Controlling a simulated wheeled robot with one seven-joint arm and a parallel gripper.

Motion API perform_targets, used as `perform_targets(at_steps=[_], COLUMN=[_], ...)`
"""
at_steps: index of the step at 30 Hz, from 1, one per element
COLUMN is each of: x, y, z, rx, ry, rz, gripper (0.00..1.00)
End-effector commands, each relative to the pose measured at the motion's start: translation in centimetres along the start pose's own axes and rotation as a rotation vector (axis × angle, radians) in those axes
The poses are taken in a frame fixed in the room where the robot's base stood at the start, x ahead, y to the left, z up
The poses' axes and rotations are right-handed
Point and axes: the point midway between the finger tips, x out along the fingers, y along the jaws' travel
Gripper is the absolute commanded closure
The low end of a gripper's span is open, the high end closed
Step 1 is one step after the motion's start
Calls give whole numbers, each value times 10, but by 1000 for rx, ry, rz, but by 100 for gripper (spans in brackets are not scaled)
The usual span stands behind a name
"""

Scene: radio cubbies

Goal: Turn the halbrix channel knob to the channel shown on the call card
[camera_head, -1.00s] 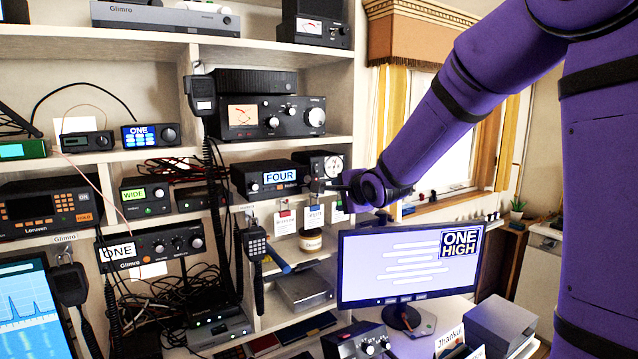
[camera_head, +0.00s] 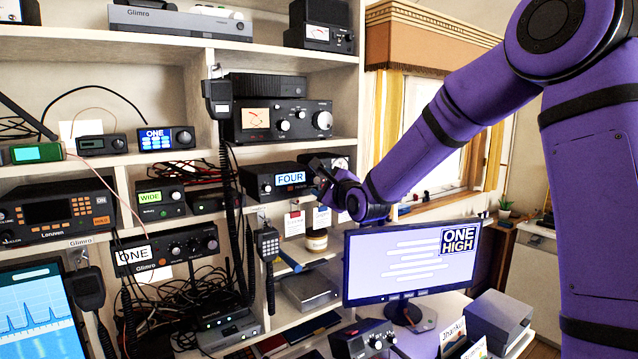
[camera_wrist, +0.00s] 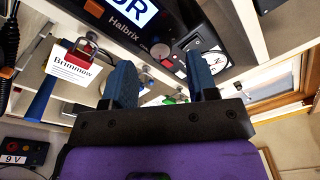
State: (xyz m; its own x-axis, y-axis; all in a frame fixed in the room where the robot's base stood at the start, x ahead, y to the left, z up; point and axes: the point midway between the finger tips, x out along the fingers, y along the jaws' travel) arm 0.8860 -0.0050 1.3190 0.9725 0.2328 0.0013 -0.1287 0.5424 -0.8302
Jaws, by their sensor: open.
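The black Halbrix radio (camera_head: 255,186) sits on the middle shelf, its display reading "FOUR". In the wrist view its front (camera_wrist: 118,38) shows the "Halbrix" label and part of the display. A small grey round knob (camera_wrist: 160,51) is at its right end, between the fingertips in the picture; I see no clear contact. My gripper (camera_head: 318,168) is at the radio's right end, open and empty, and hides part of that end. Both dark blue fingers (camera_wrist: 160,65) point at the radio's face. The monitor (camera_head: 400,277) below shows a "ONE HIGH" label.
A device with a round dial (camera_wrist: 203,62) stands right of the radio. Tags hang from the shelf edge below, including one reading "Brimmow" (camera_wrist: 68,68). A handset with a cord (camera_head: 268,243) hangs to the left.

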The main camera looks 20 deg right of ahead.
Motion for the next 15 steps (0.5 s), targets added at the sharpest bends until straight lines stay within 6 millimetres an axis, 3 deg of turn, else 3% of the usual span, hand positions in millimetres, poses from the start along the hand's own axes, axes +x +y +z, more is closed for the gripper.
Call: perform_targets(at_steps=[6,15], x=[25,31], y=[0,0], z=[0,0], rx=[0,-1], ry=[0,1], rz=[1,1], gripper=[47,47])
